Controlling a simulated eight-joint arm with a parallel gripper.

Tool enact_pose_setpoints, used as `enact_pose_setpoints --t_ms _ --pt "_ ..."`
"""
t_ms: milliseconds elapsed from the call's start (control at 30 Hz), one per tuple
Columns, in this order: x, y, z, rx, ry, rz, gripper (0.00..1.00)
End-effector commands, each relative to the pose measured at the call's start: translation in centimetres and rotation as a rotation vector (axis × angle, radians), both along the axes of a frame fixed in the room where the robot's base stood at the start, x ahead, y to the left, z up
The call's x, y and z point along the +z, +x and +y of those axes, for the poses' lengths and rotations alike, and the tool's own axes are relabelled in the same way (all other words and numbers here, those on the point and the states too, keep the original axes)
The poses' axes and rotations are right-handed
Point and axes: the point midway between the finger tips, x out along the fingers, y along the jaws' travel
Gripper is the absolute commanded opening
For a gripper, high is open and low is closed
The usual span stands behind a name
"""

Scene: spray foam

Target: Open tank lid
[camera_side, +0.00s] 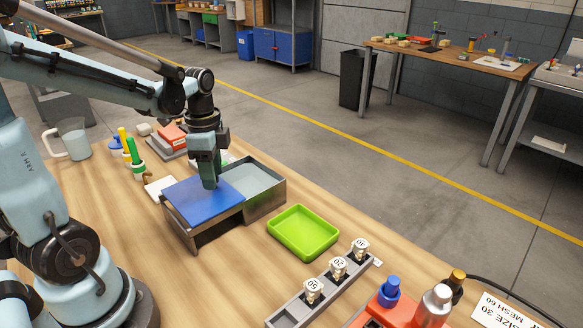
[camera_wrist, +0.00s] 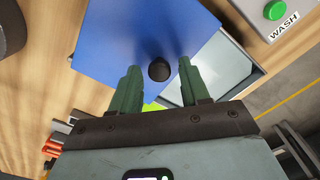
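The tank (camera_side: 270,201) is a grey metal box on the wooden table, with pale grey-blue liquid or a pale surface inside. The blue lid (camera_side: 190,204) lies flat to the left, and the right part of the tank is uncovered. My gripper (camera_side: 209,184) points down at the lid's right part. In the wrist view, the lid (camera_wrist: 130,35) has a round black knob (camera_wrist: 159,70). The fingertips of my gripper (camera_wrist: 160,69) are on either side of the knob, with visible gaps. In the side view the gripper hides the knob.
A green tray (camera_side: 303,232) sits right of the tank, with a rack (camera_side: 322,289) of labelled weights in front. Bottles (camera_side: 436,302) stand at the front right. Markers (camera_side: 135,150), a mug (camera_side: 72,139) and a red box (camera_side: 171,136) are behind and left. A green WASH button (camera_wrist: 275,10) is near the tank.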

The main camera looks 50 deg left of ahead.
Motion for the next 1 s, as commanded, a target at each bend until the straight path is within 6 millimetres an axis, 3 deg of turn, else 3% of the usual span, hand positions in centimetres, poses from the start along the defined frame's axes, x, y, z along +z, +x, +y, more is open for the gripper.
enact_pose_setpoints --t_ms 467,1000 --pt "0.6 0.0 0.0 0.000 -0.001 -0.001 0.53" --pt "8.6 0.0 0.0 0.000 -0.001 -0.001 0.53"
